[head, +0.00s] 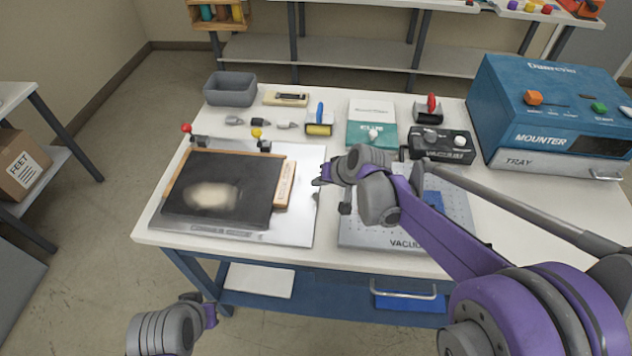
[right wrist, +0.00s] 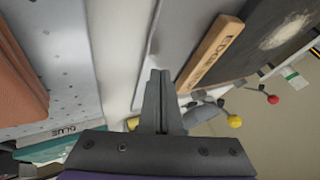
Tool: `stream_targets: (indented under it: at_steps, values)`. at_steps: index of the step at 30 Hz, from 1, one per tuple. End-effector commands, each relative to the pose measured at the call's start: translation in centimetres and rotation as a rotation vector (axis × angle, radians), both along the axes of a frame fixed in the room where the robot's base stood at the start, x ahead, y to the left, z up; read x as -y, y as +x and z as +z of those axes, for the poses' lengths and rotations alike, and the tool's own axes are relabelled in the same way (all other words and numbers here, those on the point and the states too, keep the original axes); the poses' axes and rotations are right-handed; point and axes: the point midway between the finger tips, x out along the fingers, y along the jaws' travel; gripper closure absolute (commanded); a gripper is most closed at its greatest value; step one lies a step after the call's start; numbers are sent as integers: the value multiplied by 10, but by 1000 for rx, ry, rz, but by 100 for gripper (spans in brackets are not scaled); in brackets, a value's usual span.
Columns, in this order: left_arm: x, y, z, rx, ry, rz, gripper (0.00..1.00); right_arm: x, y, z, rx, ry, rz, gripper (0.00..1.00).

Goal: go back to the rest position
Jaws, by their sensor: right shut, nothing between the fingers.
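My right gripper (head: 322,179) is above the white table, over the gap between the dark board on the metal plate and the vacuum plate. In the right wrist view its fingers (right wrist: 160,80) are together with nothing between them. My right arm reaches in from the lower right and covers part of the vacuum plate (head: 370,232). At the lower left my left arm's wrist shows, with a purple part that may belong to the left gripper (head: 209,315); its fingers cannot be made out.
A black board (head: 235,175) with a pale smudge lies on a metal plate, a wooden edge bar (head: 285,186) beside it. Behind are a grey bin (head: 230,90), a yellow roller (head: 319,122), a teal glue box (head: 371,133) and a black control box (head: 442,147). The blue mounter (head: 540,110) stands right.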

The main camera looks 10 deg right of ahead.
Motion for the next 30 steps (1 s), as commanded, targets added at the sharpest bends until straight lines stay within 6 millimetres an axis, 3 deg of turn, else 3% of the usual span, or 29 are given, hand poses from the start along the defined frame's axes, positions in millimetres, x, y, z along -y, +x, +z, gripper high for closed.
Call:
stream_targets:
  at_steps: [3, 10, 23, 26, 30]
  values:
    - [0, 1, 4, 2, 0, 0, 100, 12, -17, 27, 0, -1, -3, 100]
    - [0, 2, 7, 3, 0, 0, 100, 27, -37, 60, 0, -1, -3, 100]
    - [0, 2, 8, 4, 0, 0, 100, 32, -48, 72, -1, -5, 0, 100]
    - [0, 3, 9, 5, 0, 0, 100, 34, -66, 72, -5, -35, 5, 100]
    - [0, 4, 13, 7, 0, 0, 100, 40, -120, 68, -16, -129, 20, 100]
